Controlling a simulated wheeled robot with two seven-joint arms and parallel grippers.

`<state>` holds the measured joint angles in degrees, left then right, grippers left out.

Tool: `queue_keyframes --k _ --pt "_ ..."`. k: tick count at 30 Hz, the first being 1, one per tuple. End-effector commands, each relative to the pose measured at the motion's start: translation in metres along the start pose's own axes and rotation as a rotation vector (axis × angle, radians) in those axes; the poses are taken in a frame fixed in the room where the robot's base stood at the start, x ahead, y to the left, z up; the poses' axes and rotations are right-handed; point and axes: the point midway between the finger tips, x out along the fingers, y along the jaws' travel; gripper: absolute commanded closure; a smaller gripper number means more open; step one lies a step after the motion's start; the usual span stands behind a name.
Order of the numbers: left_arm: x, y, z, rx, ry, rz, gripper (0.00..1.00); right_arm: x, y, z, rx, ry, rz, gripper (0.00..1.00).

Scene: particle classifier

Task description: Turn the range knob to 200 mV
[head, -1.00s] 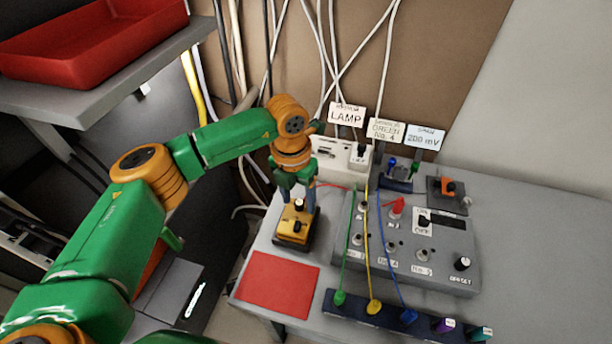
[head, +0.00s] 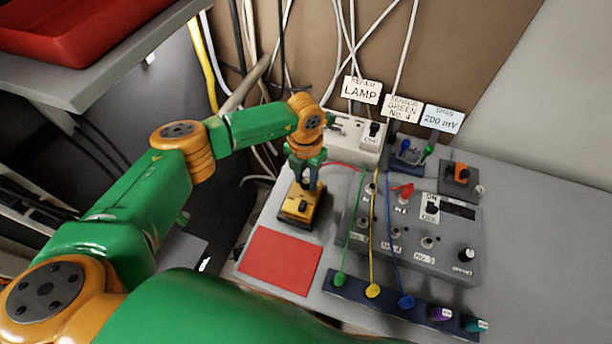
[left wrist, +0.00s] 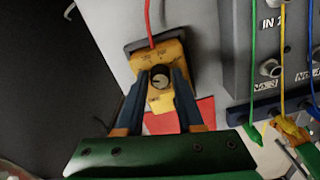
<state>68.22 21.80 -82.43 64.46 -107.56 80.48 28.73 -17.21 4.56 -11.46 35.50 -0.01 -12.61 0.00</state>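The yellow meter box (head: 292,211) with a dark range knob (head: 302,205) stands at the back left of the grey bench, behind a red mat. My left gripper (head: 311,184) points down over it, fingers apart. In the left wrist view, the range knob (left wrist: 160,78) has a dark, round body with a pale top. My left gripper's fingertips (left wrist: 159,84) are on either side of it, with gaps visible; contact cannot be told. Small markings around the knob are too blurred to read. A sign reading 200 mV (head: 442,119) stands at the back.
The red mat (head: 280,262) lies in front of the meter. A grey control box (head: 450,265) with switches stands to the right. Green, yellow and blue leads run to a dark plug strip (head: 388,304) in front. A lamp box (head: 352,138) stands behind. The right bench surface is clear.

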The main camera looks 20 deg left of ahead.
Motion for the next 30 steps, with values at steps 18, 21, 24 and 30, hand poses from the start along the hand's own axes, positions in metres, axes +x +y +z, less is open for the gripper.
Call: queue_keyframes --k 18,21,24,30 --pt "0.002 0.000 0.000 0.090 0.000 -0.001 1.00 0.012 0.000 0.000 0.000 0.002 0.000 0.57" --pt "0.003 0.000 0.001 0.159 -0.001 0.000 1.00 0.020 0.000 0.001 0.000 0.002 0.000 0.57" --pt "0.004 0.000 0.000 0.244 0.001 0.000 1.00 0.029 -0.001 0.002 0.000 0.002 0.000 0.57" --pt "0.005 0.000 0.001 0.435 0.001 0.000 1.00 0.048 -0.001 0.004 0.000 0.001 0.000 0.57"
